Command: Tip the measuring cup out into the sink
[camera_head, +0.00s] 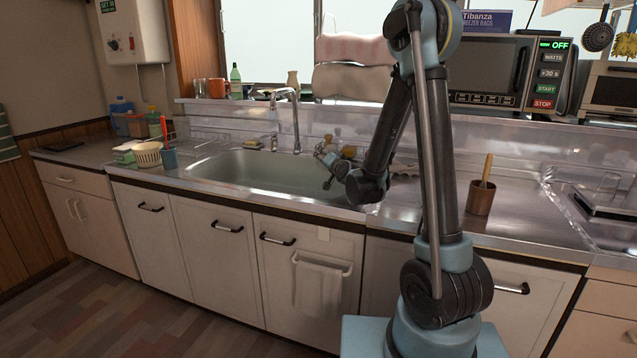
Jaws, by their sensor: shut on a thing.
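My gripper (323,167) is over the right part of the sink, at the end of my arm, which reaches in from the right. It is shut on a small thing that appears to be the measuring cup. The cup's outline, tilt and contents are too small to make out against the gripper. The sink (245,168) is a wide steel basin set in the counter. Its faucet (295,118) stands behind the basin, to the left of my gripper.
A microwave (490,72) is behind. My arm covers part of the counter.

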